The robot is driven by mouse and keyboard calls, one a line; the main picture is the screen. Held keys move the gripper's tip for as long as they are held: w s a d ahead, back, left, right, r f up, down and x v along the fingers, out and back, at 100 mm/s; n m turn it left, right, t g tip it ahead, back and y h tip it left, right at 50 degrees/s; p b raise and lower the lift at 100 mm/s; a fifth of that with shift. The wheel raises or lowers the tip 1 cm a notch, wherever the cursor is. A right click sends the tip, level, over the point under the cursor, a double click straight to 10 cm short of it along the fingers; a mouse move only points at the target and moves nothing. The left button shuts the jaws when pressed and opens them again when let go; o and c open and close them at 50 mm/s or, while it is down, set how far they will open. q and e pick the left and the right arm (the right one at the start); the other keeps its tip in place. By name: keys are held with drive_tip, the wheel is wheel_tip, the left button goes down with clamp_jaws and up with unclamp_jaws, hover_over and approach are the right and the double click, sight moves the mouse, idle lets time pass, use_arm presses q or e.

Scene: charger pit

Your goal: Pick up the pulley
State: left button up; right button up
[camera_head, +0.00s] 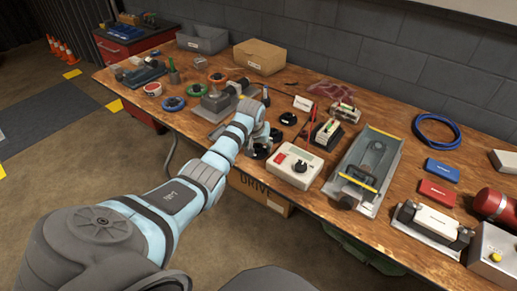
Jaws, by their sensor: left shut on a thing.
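My left arm reaches over the workbench from the lower left. My left gripper (261,143) points down near the bench's front edge, shut on a small black round part, which I take to be the pulley (260,153). The pulley is partly hidden by the gripper, and I cannot tell whether it still touches the bench. Similar dark round parts lie close by, one just right of the gripper (276,135) and one further back (288,118). My right gripper is not in view.
A white meter box (294,166) stands right of the gripper. A grey tray with a yellow bar (365,165) lies further right. A grey machine (215,102) and coloured rings are behind the arm. A cardboard box (259,56) stands at the back wall.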

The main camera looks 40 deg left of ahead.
use_arm(q)
wheel_tip(320, 180, up, 20)
drive_tip(key=p, duration=0.4)
drive_tip(key=shift+p, duration=0.3)
